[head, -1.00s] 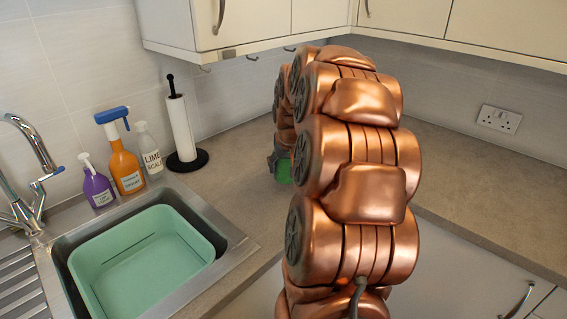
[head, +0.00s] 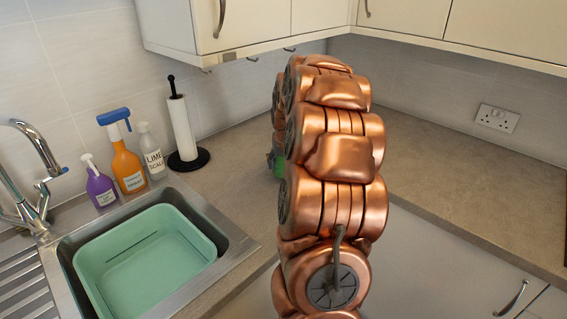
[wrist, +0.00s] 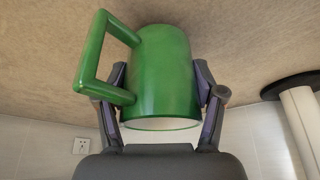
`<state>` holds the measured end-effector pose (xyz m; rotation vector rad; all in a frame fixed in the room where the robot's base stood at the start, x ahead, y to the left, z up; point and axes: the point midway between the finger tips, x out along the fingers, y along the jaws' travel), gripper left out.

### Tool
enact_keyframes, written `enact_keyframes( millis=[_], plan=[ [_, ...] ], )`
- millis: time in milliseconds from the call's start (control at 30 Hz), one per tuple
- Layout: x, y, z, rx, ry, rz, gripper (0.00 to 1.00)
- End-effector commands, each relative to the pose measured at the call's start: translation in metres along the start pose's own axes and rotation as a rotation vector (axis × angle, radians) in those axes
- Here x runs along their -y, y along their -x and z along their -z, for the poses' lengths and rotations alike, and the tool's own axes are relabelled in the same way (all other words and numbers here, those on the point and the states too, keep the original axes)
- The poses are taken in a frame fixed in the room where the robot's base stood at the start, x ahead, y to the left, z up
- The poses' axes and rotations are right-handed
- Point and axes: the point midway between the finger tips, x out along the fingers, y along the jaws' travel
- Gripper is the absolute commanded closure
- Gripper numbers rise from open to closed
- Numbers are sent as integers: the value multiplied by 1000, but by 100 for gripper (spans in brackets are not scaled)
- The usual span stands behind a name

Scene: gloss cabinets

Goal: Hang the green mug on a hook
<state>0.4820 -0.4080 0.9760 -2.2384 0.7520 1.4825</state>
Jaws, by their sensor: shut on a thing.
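The green mug (wrist: 165,75) is held between the two fingers of my gripper (wrist: 163,95) in the wrist view. Its square handle (wrist: 92,62) points left there. The counter fills the top of that view and the wall the bottom, so the view looks inverted. In the head view only a small green part of the mug (head: 280,168) shows past my arm, which hides most of my gripper. Small hooks hang under the wall cabinet: a left one (head: 206,70), a middle one (head: 252,58) and a right one (head: 290,49). They look empty. Whether the mug touches the counter is unclear.
A paper towel roll (head: 182,128) on a black stand is left of the mug. Spray bottles (head: 125,160) and a lime scale bottle (head: 151,150) stand behind the sink, which holds a green basin (head: 150,262). The counter (head: 440,175) at right is clear. A wall cabinet (head: 170,25) overhangs.

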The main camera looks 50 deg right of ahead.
Motion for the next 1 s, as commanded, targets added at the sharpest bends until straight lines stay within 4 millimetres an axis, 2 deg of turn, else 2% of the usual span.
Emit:
enact_keyframes(
  millis=[167, 533, 567, 800, 1000],
  plan=[
    [-1, -11, -4, 0, -1, -1, 98],
    [0, -16, -6, -2, -1, -1, 98],
    [0, -16, -6, -2, -1, -1, 31],
    [0, -15, -6, -1, -1, -1, 6],
    [0, -15, -6, -1, -1, 0, 6]
  ],
)
